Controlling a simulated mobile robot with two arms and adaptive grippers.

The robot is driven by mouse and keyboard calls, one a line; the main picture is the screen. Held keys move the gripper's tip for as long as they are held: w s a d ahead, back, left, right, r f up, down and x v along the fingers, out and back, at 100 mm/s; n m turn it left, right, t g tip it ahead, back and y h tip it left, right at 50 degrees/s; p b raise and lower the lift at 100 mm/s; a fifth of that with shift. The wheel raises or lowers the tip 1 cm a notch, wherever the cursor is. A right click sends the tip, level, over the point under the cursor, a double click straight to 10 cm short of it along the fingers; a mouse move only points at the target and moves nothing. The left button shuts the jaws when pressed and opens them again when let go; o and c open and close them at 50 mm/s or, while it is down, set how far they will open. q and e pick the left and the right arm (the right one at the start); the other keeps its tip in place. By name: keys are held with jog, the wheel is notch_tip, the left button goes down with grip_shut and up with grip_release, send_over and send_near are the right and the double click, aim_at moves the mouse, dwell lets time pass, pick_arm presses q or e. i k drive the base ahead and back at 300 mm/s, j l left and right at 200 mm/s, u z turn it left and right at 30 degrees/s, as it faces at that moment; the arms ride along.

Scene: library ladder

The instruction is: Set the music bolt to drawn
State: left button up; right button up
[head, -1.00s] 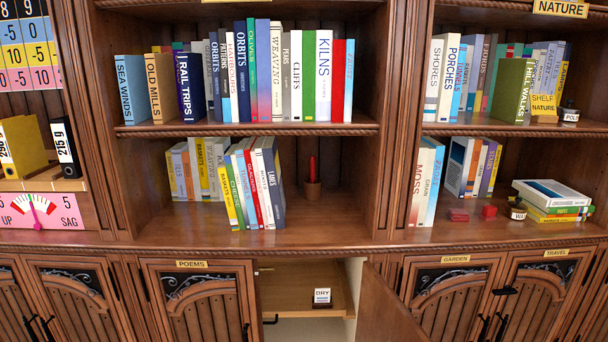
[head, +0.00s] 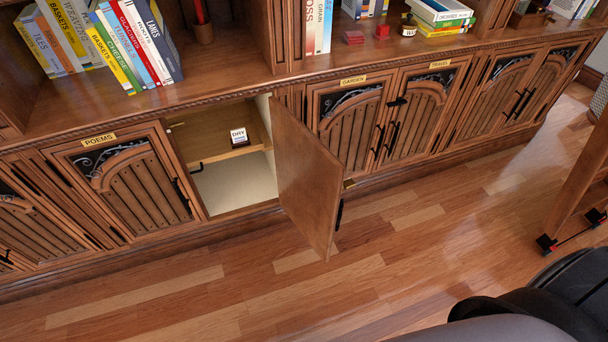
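No part that I can identify as the music bolt shows, and no readable label says music. One cabinet door (head: 305,185) stands wide open towards the room, its plain inner side facing me. A dark handle (head: 340,214) and a sliver of a brass plate (head: 349,183) show at its far edge; the plate cannot be read. A small black fitting (head: 196,167) shows at the left of the open cabinet; I cannot tell what it is. Neither gripper is in view.
Inside the open cabinet, a card marked DRY (head: 239,136) stands on a shelf (head: 215,150). The poems door (head: 130,185), garden door (head: 347,122) and travel door (head: 432,105) are shut. A wooden ladder (head: 578,190) stands at right. The floor (head: 400,245) in front is clear.

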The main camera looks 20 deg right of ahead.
aim_at(176, 124)
jog(key=i+l+u, duration=0.1)
jog(key=l+u, duration=0.15)
jog(key=l, duration=0.45)
jog(key=l+u, duration=0.25)
jog(key=l, duration=0.5)
jog(key=l+u, duration=0.25)
jog(key=l, duration=0.45)
jog(key=k+l+u, duration=0.25)
jog(key=l, duration=0.5)
jog(key=i, duration=0.1)
